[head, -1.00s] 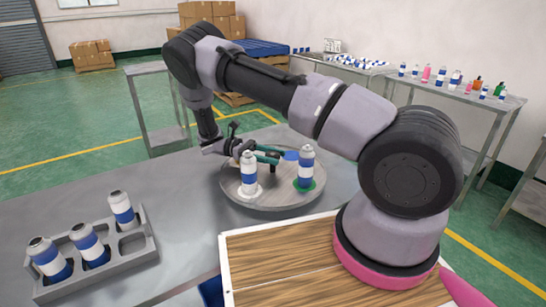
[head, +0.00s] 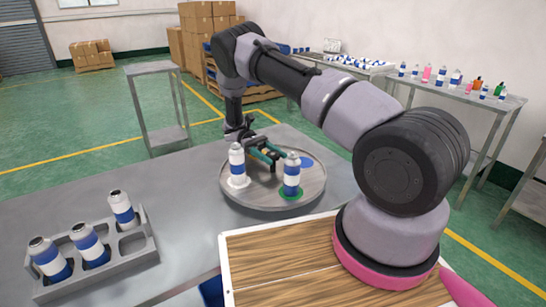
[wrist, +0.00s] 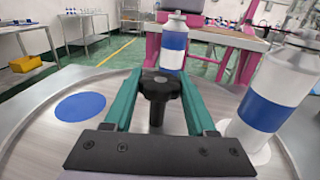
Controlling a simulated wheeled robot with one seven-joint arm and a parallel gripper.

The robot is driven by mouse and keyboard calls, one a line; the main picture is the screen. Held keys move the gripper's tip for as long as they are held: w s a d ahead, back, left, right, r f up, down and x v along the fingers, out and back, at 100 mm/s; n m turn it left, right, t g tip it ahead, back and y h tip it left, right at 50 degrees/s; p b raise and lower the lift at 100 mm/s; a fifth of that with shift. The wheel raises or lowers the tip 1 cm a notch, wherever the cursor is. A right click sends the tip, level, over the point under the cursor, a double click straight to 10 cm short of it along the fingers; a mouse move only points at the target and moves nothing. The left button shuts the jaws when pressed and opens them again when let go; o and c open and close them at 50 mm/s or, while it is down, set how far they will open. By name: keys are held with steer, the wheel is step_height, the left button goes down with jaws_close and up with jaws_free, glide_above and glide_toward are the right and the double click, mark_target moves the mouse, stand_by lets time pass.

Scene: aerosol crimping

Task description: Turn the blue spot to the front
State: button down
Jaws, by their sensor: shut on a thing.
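The round grey turntable (head: 255,200) stands on the metal table. The blue spot (head: 307,161) lies bare at its back right, and at the left in the wrist view (wrist: 80,106). One blue-and-white can (head: 237,162) stands on the white spot (head: 238,183) at the left. Another can (head: 291,176) stands on the green spot (head: 289,195) at the front right. My gripper (head: 270,155) reaches in from the back. Its teal fingers are shut on the black knob (wrist: 158,88) at the turntable's middle, which the cans partly hide in the head view.
The grey rack (head: 140,251) at the left holds several cans. A wooden-topped board (head: 270,260) lies at the front. The can on the white spot (wrist: 272,95) stands close beside my gripper in the wrist view. The table between rack and turntable is clear.

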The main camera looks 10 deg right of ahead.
steer(key=shift+m+g+y, duration=0.4)
steer(key=shift+m+y, duration=0.75)
steer(key=shift+y, duration=0.6)
steer(key=shift+m+g+y, duration=0.4)
steer(key=shift+m+y, duration=0.75)
steer(key=shift+y, duration=0.6)
steer(key=shift+m+t+y, duration=0.25)
steer(key=shift+m+y, duration=0.8)
steer(key=shift+y, duration=0.6)
steer(key=shift+m+t+y, duration=0.25)
steer(key=shift+m+y, duration=0.8)
steer(key=shift+y, duration=0.6)
steer(key=shift+m+t+y, duration=0.9)
steer(key=shift+m+y, duration=0.2)
steer(key=shift+y, duration=0.35)
steer(key=shift+m+t+y, duration=0.9)
steer(key=shift+m+y, duration=0.2)
steer(key=shift+y, duration=0.35)
steer(key=shift+m+t+y, duration=1.3)
steer(key=shift+t+y, duration=0.1)
steer(key=shift+t, duration=0.1)
steer(key=shift+m+t+y, duration=0.5)
steer(key=shift+m+t, duration=0.1)
steer(key=shift+t, duration=0.2)
steer(key=shift+c, duration=1.1)
jaws_free()
steer(key=shift+w+d, duration=0.1)
